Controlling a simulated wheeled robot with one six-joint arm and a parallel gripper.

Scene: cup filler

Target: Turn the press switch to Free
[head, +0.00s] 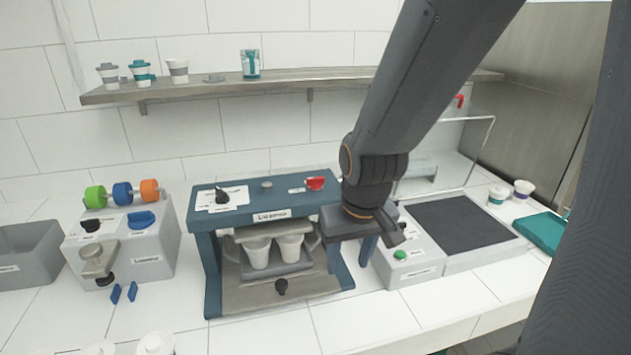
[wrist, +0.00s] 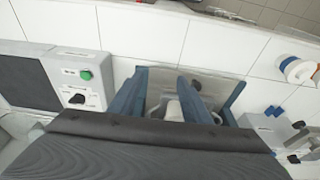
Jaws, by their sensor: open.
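The blue press (head: 265,207) stands at the middle of the counter. A black switch (head: 222,196) sits on a white label plate at the left of its top; the plate's text is too small to read. My gripper (head: 352,266) is open and empty, pointing down at the press's right front corner, right of the switch and apart from it. The wrist view shows the gripper's blue fingers (wrist: 164,82) spread, with part of the press behind them; the switch is not visible there.
A red knob (head: 315,183) is on the press top at right. Two white cups (head: 273,252) stand inside the press. A grey unit (head: 130,240) with colored rollers is at left. A scale-like unit (head: 409,266) with a green button is at right. A shelf (head: 200,90) runs above.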

